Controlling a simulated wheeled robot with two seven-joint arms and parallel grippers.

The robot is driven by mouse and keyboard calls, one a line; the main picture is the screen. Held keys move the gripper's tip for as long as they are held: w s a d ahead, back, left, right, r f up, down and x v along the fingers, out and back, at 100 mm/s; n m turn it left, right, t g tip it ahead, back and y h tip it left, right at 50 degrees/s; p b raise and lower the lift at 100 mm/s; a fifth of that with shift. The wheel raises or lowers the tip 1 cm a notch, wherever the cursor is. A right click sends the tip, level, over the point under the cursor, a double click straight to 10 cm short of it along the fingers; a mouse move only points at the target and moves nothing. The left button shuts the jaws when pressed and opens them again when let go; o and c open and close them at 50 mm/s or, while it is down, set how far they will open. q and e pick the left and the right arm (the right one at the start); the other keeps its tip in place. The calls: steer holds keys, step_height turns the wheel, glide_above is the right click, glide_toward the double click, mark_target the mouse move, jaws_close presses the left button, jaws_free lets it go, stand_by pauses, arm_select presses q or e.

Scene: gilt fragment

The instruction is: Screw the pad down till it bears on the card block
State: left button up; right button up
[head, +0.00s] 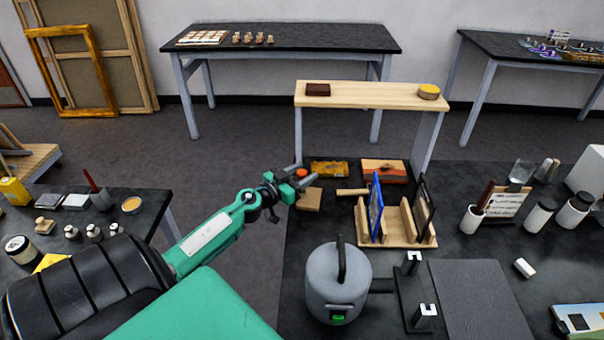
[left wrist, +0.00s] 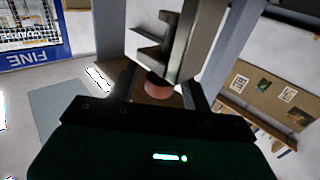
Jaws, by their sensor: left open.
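My left gripper (head: 300,182) is open at the left edge of the dark bench, around or just beside a small orange-red knob (head: 302,172). In the left wrist view a reddish round part (left wrist: 158,88), likely the same knob, sits between the fingers, below a grey-beige bracket (left wrist: 182,45). I cannot tell whether the fingers touch it. A tan block (head: 309,199), probably the card block, lies just below and right of the gripper in the head view. The pad itself is hidden or too small to make out. My right gripper is not in view.
A wooden shelf (head: 360,95) on grey legs stands behind the gripper. A wooden rack (head: 400,240) with upright frames and a grey lidded pot (head: 336,285) stand to the right and nearer. A side table (head: 130,240) with small jars is at left.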

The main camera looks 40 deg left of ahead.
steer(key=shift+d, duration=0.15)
arm_select(q)
steer(key=c, duration=0.9)
steer(key=shift+c, duration=0.2)
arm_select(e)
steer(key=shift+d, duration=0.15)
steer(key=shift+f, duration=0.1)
